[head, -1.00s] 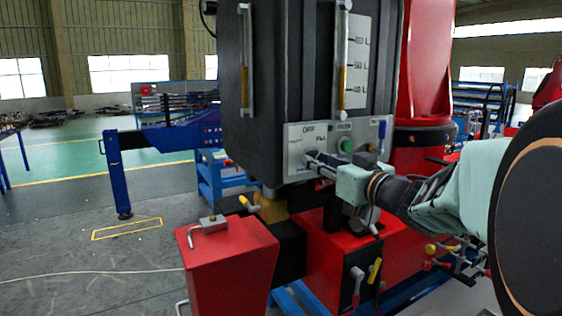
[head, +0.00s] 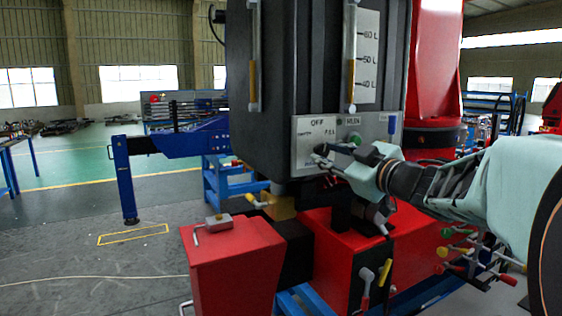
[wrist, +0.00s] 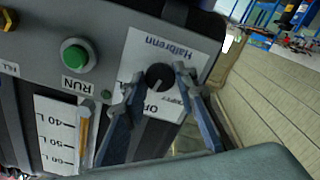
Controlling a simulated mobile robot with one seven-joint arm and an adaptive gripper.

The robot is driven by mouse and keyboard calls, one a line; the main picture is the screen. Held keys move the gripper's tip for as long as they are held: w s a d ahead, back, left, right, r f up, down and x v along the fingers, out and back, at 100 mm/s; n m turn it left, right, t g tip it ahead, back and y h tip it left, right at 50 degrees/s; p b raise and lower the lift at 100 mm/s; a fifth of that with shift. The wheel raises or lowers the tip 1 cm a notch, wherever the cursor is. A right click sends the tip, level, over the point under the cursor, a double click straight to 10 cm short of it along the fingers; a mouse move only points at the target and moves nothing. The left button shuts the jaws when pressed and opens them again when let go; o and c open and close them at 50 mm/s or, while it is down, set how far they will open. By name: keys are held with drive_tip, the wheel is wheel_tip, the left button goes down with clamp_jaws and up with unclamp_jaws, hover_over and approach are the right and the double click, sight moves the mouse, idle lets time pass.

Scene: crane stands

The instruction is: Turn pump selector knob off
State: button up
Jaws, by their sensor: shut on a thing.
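The pump selector knob (wrist: 160,77) is black and round, on a white plate (wrist: 140,50) marked OFF and Halbrenn, which looks upside down in the wrist view. In the head view the plate (head: 308,128) is at the lower front of the black tank, and the fingers mostly hide the knob. My gripper (wrist: 158,75) has one finger on each side of the knob, shut on it. In the head view my gripper (head: 322,156) reaches in from the right, tilted. The knob's pointing direction cannot be told.
A green RUN button (wrist: 75,55) sits beside the plate, close to the fingers. The black tank (head: 300,70) rises above with a level scale (head: 368,55). A red box (head: 235,265) stands lower left. Open floor lies to the left.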

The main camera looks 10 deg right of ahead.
drive_tip(key=shift+n+b, duration=0.5)
drive_tip(key=shift+n, duration=0.5)
drive_tip(key=o, duration=1.1)
drive_tip(key=shift+o, duration=0.2)
